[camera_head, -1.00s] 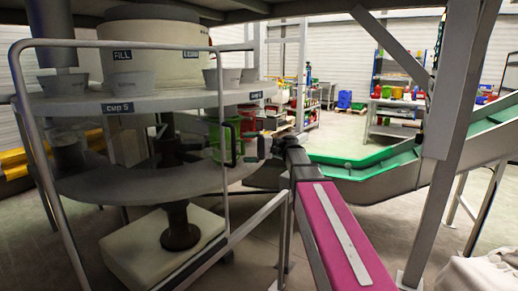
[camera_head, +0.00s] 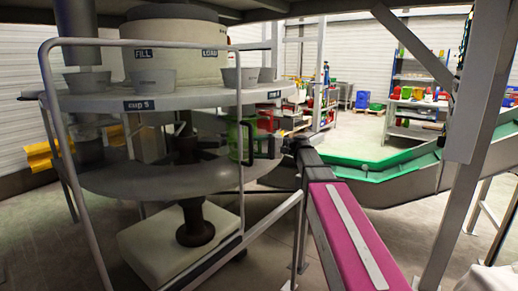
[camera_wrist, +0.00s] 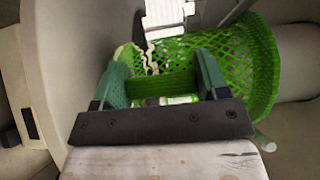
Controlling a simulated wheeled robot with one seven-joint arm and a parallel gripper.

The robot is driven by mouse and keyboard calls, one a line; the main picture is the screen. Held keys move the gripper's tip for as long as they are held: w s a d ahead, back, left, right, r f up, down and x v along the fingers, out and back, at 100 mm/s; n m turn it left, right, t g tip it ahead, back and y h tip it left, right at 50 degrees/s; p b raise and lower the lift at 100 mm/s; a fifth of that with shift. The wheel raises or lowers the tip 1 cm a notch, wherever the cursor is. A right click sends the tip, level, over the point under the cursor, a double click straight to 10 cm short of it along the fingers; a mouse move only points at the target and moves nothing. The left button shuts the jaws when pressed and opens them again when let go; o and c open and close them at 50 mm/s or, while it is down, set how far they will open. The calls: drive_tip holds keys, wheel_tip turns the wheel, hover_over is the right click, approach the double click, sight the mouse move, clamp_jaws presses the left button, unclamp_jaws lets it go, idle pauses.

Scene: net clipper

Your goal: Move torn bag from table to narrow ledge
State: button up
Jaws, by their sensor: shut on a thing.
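The torn bag (camera_wrist: 250,62) is a bright green mesh net with a ragged pale strip at its left side in the wrist view. My gripper (camera_wrist: 160,75) has two green fingers, and a bunched part of the net lies between them. The rest of the bag spreads up and to the right of the fingers. I cannot tell which surface is the narrow ledge.
A round machine with a cup-bearing upper disc (camera_head: 190,100) and a lower disc (camera_head: 150,180) stands left, behind a grey tube rail (camera_head: 55,120). A green-lined conveyor (camera_head: 375,170) and a slanting grey post (camera_head: 470,150) are right. Shelves (camera_head: 415,100) stand behind.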

drive_tip(key=shift+r, duration=0.2)
idle(0.6)
drive_tip(key=shift+d, duration=0.1)
drive_tip(key=s+d, duration=1.3)
drive_tip(key=d, duration=0.3)
drive_tip(key=shift+d, duration=0.15)
idle(3.2)
idle(0.3)
